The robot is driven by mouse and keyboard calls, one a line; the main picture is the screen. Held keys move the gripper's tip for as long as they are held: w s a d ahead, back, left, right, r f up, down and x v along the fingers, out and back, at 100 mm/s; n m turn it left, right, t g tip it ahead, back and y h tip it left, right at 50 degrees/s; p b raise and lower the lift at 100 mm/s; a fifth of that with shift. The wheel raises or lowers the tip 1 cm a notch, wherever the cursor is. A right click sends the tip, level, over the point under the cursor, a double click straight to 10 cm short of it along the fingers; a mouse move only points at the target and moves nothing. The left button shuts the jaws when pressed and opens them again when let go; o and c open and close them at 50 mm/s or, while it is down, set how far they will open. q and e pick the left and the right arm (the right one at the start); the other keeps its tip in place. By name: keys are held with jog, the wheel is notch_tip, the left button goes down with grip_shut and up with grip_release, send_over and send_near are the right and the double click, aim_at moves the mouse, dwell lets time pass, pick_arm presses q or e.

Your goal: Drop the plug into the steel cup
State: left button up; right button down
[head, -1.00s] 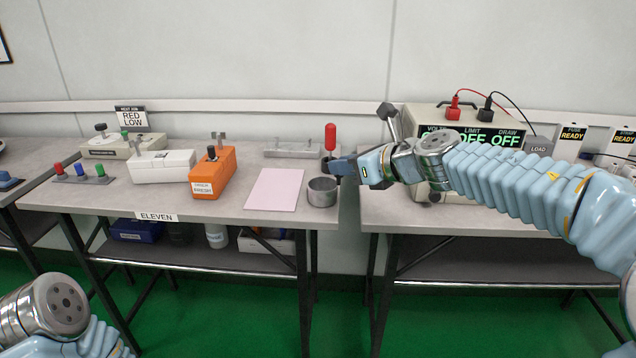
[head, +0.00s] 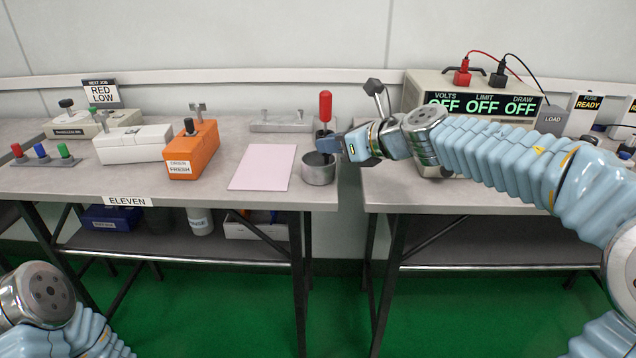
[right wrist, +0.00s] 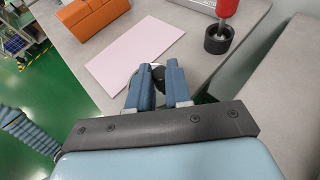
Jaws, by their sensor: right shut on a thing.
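The steel cup (head: 318,171) stands on the bench near its right end, beside the pink sheet. My right gripper (head: 326,145) is just above the cup's rim at its right side. In the right wrist view its fingers (right wrist: 160,76) are closed around a small dark thing, which looks like the plug (right wrist: 159,74) and is largely hidden by the fingers. The cup is mostly hidden behind the fingertips there. My left gripper is out of view; only part of my left arm shows at the lower left.
A red-handled tool (head: 325,107) stands upright in a dark holder just behind the cup. The pink sheet (head: 263,167) and orange tester (head: 192,150) lie to the left. A power supply (head: 425,92) with leads stands on the right bench. A gap separates the benches.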

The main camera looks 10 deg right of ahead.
jog(key=shift+f, duration=0.25)
jog(key=c, duration=1)
grip_release()
jog(key=shift+s, duration=0.1)
jog(key=p+v, duration=0.1)
jog(key=v, duration=1.2)
jog(key=shift+s+d, duration=0.25)
jog(key=shift+s, duration=0.05)
